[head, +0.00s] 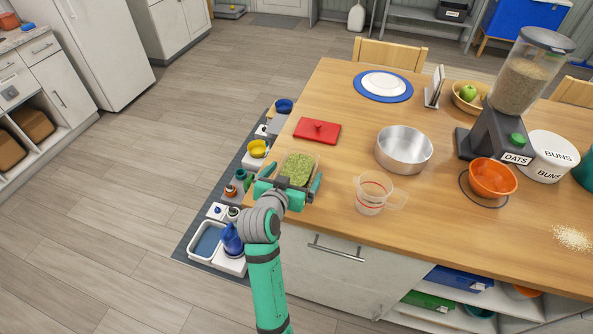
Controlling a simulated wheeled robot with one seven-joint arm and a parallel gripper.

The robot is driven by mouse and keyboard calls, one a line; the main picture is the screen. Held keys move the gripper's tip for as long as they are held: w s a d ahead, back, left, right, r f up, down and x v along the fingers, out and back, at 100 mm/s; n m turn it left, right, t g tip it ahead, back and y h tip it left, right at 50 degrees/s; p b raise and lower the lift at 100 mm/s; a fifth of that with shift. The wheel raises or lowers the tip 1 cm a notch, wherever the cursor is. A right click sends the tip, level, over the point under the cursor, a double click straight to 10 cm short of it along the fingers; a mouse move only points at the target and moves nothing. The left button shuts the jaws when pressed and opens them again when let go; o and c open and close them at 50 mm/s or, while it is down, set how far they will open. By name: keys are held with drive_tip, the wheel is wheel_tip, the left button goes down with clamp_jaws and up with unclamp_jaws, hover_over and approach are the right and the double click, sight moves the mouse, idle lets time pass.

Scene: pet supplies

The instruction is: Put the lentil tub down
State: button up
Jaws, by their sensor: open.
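The lentil tub (299,167) is a clear, open-topped tub filled with green lentils. It is at the left end of the wooden table (345,110), close to the edge, and looks upright. My gripper (292,177) is open, with one teal finger to the left of the tub and the other to its right. The gripper body hides the tub's near side and its base, so I cannot tell whether the fingers touch it.
A red lid (317,131) lies behind the tub. A measuring jug (371,193) and a metal bowl (404,149) stand to the right. An oats dispenser (512,100) and orange bowl (492,178) are farther right. Several small items stand on a lower mat beyond the table's left edge.

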drive_tip(key=v, duration=0.9)
drive_tip(key=shift+s+r, duration=0.15)
